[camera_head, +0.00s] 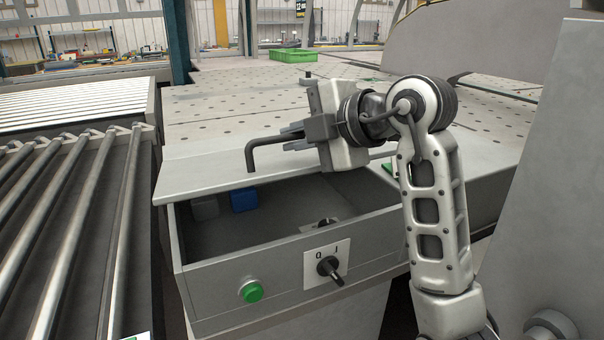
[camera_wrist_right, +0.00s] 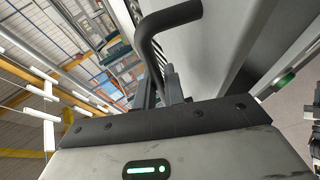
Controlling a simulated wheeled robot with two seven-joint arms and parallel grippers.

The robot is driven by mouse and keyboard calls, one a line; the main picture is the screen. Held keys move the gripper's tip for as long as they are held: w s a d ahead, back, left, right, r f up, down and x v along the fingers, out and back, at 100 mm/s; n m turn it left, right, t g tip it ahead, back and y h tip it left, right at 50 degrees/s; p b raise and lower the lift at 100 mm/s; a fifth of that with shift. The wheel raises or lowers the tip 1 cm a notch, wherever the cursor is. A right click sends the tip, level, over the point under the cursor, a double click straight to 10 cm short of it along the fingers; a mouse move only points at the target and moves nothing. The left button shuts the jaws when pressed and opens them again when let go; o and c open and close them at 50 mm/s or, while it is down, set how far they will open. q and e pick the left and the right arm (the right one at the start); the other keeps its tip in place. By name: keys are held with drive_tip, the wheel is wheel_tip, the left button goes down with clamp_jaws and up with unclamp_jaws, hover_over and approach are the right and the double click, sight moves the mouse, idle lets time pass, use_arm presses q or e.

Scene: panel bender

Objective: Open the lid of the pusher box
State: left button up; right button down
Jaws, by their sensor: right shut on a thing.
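The pusher box (camera_head: 215,278) stands in the middle of the head view, with a green button and a rotary switch on its front. Its front part is uncovered and I see inside it. The grey lid (camera_head: 215,172) lies flat behind this opening. A dark bent handle (camera_head: 262,143) rises from near the lid's front edge. My right gripper (camera_head: 292,137) is shut on this handle, above the lid. In the right wrist view, the handle (camera_wrist_right: 168,18) curves down to the fingers (camera_wrist_right: 162,88). My left gripper is out of view.
A blue block (camera_head: 243,200) and a grey block (camera_head: 205,208) show inside the box at the back. A roller conveyor (camera_head: 75,220) stands at left. Behind is a perforated table (camera_head: 230,110) with a green crate (camera_head: 293,55). A grey machine panel (camera_head: 550,150) stands at right.

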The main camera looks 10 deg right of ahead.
drive_tip(key=w+a+r+g+h, duration=0.1)
drive_tip(key=w+r+g, duration=0.1)
drive_tip(key=w+r, duration=0.3)
drive_tip(key=shift+w+a+r+m, duration=0.35)
drive_tip(key=shift+a+r+m, duration=0.05)
drive_tip(key=shift+r, duration=1.55)
